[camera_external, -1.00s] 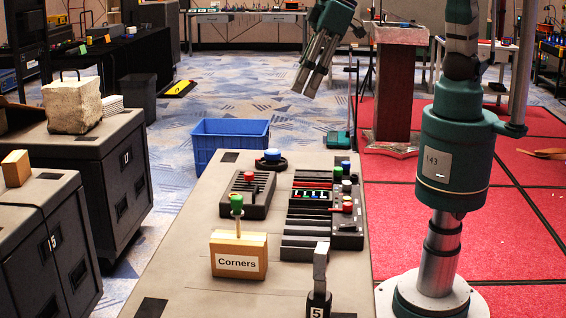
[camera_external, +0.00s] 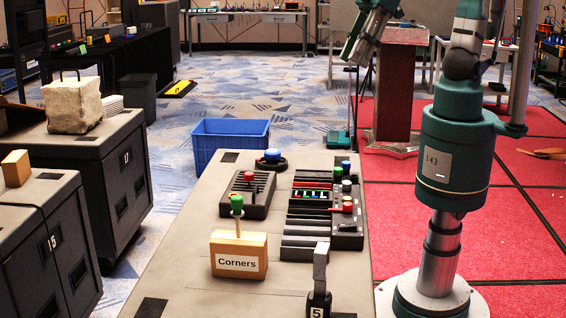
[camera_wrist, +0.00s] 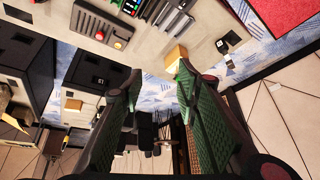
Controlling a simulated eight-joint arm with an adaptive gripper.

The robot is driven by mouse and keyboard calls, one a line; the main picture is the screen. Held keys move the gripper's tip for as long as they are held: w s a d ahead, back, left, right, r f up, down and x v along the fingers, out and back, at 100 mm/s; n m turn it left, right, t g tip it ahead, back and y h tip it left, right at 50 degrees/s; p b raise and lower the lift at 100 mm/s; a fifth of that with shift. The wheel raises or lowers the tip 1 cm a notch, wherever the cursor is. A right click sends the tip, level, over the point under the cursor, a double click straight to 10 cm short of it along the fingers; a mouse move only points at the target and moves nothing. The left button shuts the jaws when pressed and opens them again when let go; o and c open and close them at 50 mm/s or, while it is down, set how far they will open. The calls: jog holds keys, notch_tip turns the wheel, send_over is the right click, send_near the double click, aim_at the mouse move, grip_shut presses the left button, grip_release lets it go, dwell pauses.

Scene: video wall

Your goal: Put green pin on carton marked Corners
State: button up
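The carton marked Corners (camera_external: 239,262) is a tan box near the front of the table in the external view. The green pin (camera_external: 237,204) stands upright on its top, green head up. In the wrist view a tan carton (camera_wrist: 175,56) lies beyond my fingertips, with a small green spot near it that I cannot identify for sure. My gripper (camera_external: 360,45) is high above and behind the table, well apart from the pin, and partly cut off at the top. In the wrist view its fingers (camera_wrist: 160,76) are spread with nothing between them.
The table (camera_external: 185,280) holds a dark control box with a red knob (camera_external: 247,194), a slotted black panel (camera_external: 310,215) and an upright lever marked 5 (camera_external: 320,270). A blue bin (camera_external: 230,140) stands behind it. Black cabinets (camera_external: 110,180) stand at the left.

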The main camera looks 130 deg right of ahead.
jog(key=s+f+n+t, duration=0.1)
jog(key=s+f, duration=0.3)
jog(key=s, duration=1.2)
jog(key=shift+s+n+y, duration=0.15)
jog(key=shift+n+y, duration=0.25)
jog(key=shift+n, duration=0.4)
jog(key=shift+f, duration=0.1)
jog(key=shift+f+b, duration=0.55)
jog(key=shift+b, duration=0.05)
